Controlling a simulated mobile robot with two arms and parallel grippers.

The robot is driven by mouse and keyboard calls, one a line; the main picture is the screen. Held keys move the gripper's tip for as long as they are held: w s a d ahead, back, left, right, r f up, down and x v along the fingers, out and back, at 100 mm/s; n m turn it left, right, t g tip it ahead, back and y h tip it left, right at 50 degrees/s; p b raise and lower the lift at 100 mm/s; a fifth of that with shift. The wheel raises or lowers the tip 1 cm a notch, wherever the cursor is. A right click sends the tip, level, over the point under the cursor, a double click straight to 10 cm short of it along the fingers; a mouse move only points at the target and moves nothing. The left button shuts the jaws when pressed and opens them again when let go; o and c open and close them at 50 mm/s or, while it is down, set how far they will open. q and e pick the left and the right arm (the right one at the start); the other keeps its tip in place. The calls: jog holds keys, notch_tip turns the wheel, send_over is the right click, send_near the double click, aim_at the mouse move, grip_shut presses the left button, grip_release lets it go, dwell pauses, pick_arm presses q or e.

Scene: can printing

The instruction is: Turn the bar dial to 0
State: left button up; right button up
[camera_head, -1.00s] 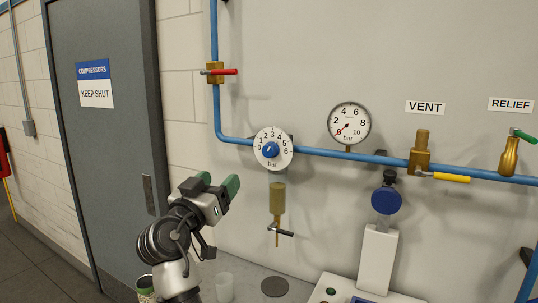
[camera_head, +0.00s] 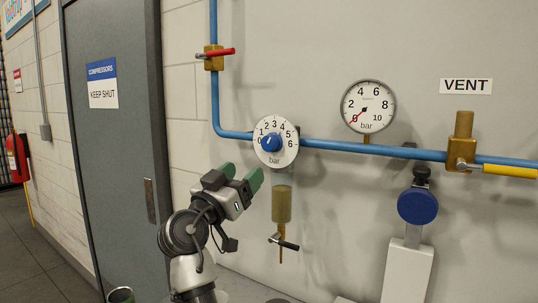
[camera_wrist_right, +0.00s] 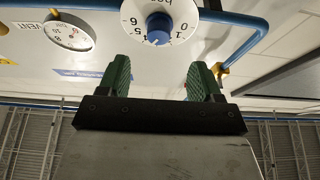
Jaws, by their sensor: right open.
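The bar dial (camera_head: 289,148) is a white round face numbered 0 to 6 on the blue pipe. Its blue knob (camera_head: 271,142) has a white mark pointing roughly up towards the middle numbers; the exact reading is unclear. In the right wrist view, the dial's knob (camera_wrist_right: 159,27) shows upside down at the top, beyond the gap between my fingers. My right gripper (camera_head: 240,178), with green fingers, is open and empty, below and left of the dial and apart from it. It also shows open in the wrist view (camera_wrist_right: 160,78). My left gripper is not in view.
A pressure gauge (camera_head: 367,106) hangs right of the dial, its red needle near 0. A red-handled valve (camera_head: 214,57) is at upper left. A bowl with a black-handled tap (camera_head: 282,205) hangs just below the dial. A yellow-handled vent valve (camera_head: 463,145) is at right.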

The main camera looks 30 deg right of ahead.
aim_at(267, 146)
jog(key=p+x, duration=0.1)
jog(key=x, duration=0.2)
jog(key=p+x, duration=0.1)
jog(key=x, duration=0.2)
jog(key=p+x, duration=0.2)
jog(key=x, duration=0.1)
jog(key=shift+s+d+r, duration=0.1)
jog(key=shift+d+r, duration=0.05)
jog(key=shift+r, duration=0.25)
jog(key=c, duration=0.9)
